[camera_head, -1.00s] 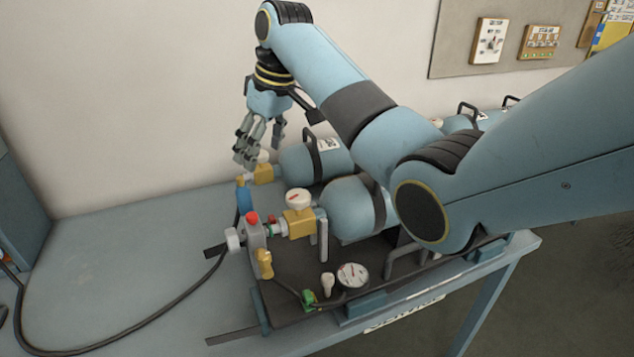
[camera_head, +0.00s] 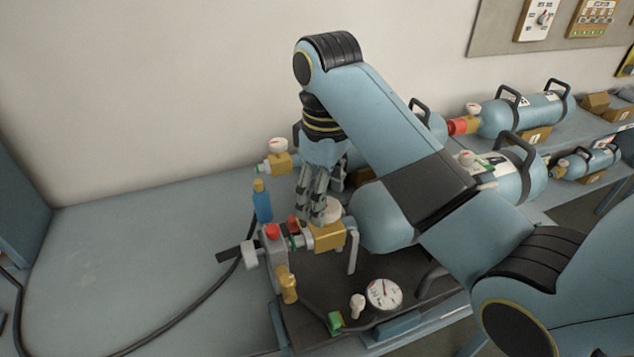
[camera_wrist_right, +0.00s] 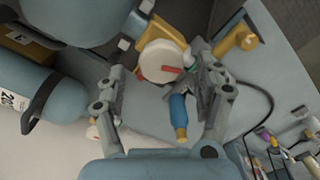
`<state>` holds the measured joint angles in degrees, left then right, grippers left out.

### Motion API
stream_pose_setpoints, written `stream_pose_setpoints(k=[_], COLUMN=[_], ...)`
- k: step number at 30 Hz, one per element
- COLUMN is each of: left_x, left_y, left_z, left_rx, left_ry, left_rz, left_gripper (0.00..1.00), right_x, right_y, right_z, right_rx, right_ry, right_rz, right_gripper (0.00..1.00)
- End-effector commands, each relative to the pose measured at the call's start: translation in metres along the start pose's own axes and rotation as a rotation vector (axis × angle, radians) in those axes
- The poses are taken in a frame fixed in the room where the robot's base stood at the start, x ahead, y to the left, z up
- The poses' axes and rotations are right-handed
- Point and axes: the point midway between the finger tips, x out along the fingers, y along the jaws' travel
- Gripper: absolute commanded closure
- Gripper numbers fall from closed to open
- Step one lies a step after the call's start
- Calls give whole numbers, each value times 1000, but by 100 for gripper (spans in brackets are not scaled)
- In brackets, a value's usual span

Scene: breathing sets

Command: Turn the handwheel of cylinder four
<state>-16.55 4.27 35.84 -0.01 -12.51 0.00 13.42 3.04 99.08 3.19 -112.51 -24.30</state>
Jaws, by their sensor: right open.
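A white round handwheel (camera_head: 332,208) with a red mark sits on a brass valve (camera_head: 327,236) at the left end of the near blue cylinder (camera_head: 385,215). In the right wrist view the handwheel (camera_wrist_right: 163,61) shows between my open fingers. My right gripper (camera_head: 308,214) points down over the valve, open and empty. Another white handwheel (camera_head: 277,145) stands on the brass valve of the cylinder behind. I cannot read which cylinder is number four. My left gripper is not in view.
Beside the valve are a grey block with a red knob (camera_head: 272,232), a blue bottle-like piece (camera_head: 262,205) and a black hose (camera_head: 205,310). A dial gauge (camera_head: 384,294) stands in front. More cylinders (camera_head: 525,108) stand at right. The bench's left part (camera_head: 130,250) is mostly clear.

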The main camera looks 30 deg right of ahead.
Motion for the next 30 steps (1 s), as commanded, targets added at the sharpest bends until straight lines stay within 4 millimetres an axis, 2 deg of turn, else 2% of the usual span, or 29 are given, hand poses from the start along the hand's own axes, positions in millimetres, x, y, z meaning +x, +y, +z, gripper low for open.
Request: stream_pose_setpoints(k=[5,9,14,27,30], left_x=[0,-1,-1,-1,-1], left_y=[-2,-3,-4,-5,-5], left_z=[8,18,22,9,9], left_rx=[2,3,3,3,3], left_ry=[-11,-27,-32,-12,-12], left_rz=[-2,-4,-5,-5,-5], left_gripper=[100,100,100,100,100], right_x=[15,17,17,17,17], right_y=[-6,-6,-6,-6,-6], right_z=[8,9,8,8,8], right_rx=[-1,-1,-1,-1,21], right_ry=[-1,0,0,0,0], right_rz=[-1,-1,0,0,0], right_gripper=[31,31,31,87,87])
